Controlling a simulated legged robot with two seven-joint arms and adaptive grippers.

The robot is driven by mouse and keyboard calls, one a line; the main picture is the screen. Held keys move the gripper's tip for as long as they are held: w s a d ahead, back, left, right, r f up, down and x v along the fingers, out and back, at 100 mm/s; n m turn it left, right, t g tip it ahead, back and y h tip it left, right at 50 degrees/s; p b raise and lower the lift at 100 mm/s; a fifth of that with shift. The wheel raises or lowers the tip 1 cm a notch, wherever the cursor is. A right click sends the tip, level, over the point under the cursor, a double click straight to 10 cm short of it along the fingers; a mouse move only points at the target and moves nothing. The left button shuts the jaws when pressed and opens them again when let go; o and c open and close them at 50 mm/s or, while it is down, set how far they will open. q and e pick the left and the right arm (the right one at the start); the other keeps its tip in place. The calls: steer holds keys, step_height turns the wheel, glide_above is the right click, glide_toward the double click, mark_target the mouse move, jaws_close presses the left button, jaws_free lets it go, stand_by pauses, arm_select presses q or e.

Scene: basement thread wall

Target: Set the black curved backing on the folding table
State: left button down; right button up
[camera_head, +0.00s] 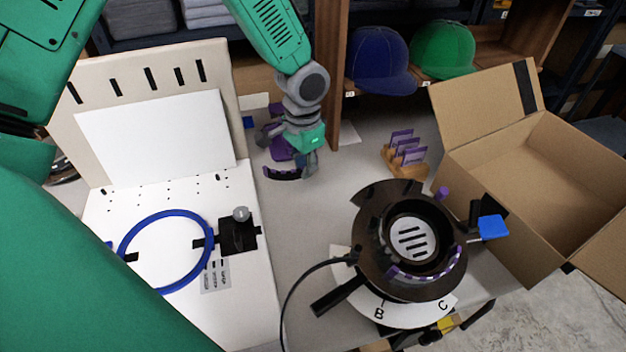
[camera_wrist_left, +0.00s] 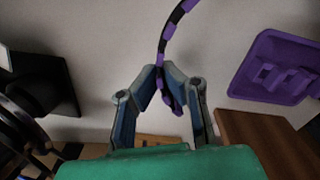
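The black curved backing (camera_head: 283,174), a thin arc with purple marks, is at my left gripper (camera_head: 304,160) in the head view, at the back middle of the folding table (camera_head: 325,215). In the left wrist view, the backing (camera_wrist_left: 181,14) runs up and right from between the fingertips of my left gripper (camera_wrist_left: 163,82). The fingers are drawn together around its lower end. The backing is low over the pale table top; I cannot tell whether it touches it. My right gripper is not in view.
A purple plate (camera_wrist_left: 275,68) lies beside the gripper. A white board with a blue hoop (camera_head: 165,216) is left. A round black fixture (camera_head: 368,235), a small rack (camera_head: 403,163) and an open carton (camera_head: 535,190) are right. Table between board and fixture is mostly clear.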

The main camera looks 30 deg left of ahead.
arm_select(q)
glide_above(306, 200)
step_height(306, 200, down, 4)
steer(key=shift+w+d+f+b, duration=0.1)
steer(key=shift+w+f+b, duration=0.1)
steer(key=shift+b, duration=0.15)
steer(key=f, duration=0.3)
steer(key=shift+s+a+f+b, duration=0.1)
steer(key=shift+a+f+b, duration=0.15)
steer(key=shift+a+b, duration=0.1)
steer(key=shift+d, duration=0.15)
steer(key=c, duration=1.7)
jaws_free()
steer(key=shift+d, duration=0.1)
steer(key=shift+r, duration=0.5)
step_height(306, 200, up, 11)
steer(key=p, duration=0.2)
steer(key=shift+r+p, duration=0.15)
steer(key=shift+p, duration=0.15)
